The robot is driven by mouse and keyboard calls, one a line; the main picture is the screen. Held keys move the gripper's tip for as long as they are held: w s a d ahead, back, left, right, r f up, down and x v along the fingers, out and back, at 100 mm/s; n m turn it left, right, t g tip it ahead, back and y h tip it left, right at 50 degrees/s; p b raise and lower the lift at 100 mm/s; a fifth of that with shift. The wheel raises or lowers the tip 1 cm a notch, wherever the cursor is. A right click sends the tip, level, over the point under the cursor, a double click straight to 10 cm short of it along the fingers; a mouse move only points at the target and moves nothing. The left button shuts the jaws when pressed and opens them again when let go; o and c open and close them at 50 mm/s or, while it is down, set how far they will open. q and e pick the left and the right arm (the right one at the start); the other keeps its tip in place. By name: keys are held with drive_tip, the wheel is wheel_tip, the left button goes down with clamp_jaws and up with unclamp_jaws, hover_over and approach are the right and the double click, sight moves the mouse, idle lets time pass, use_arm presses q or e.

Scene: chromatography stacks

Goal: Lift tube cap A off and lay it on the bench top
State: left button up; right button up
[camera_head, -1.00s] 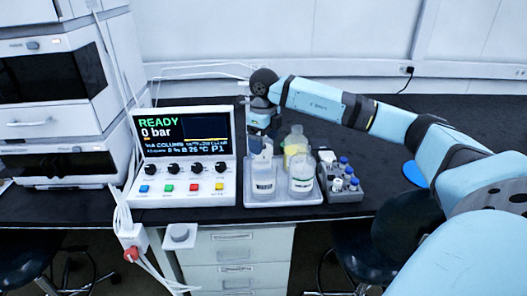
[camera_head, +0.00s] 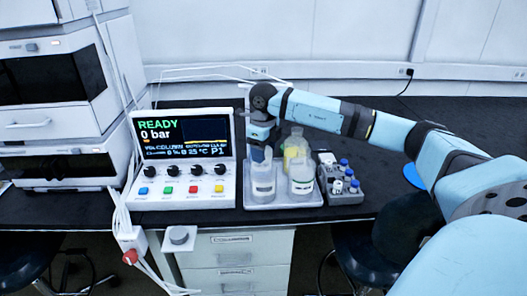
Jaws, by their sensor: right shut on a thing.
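My right gripper (camera_head: 261,152) reaches down from above to the mouth of the front left clear bottle (camera_head: 263,183), which stands upright on the white tray (camera_head: 308,202). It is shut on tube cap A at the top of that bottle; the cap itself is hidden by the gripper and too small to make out. My left gripper is not in view.
A second clear bottle (camera_head: 301,182) and a yellow-filled bottle (camera_head: 291,152) stand close by. A grey rack (camera_head: 343,192) with blue-capped vials is at the right. The control unit (camera_head: 184,195) is at the left. Thin white tubes arch behind the gripper.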

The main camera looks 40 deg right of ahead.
use_arm(q)
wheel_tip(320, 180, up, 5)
drive_tip(key=p, duration=0.6)
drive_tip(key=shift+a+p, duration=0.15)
drive_tip(key=shift+p, duration=0.15)
use_arm(e)
wheel_tip(320, 180, up, 24)
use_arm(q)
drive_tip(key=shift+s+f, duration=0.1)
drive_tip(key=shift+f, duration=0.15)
use_arm(e)
drive_tip(key=shift+f, duration=0.1)
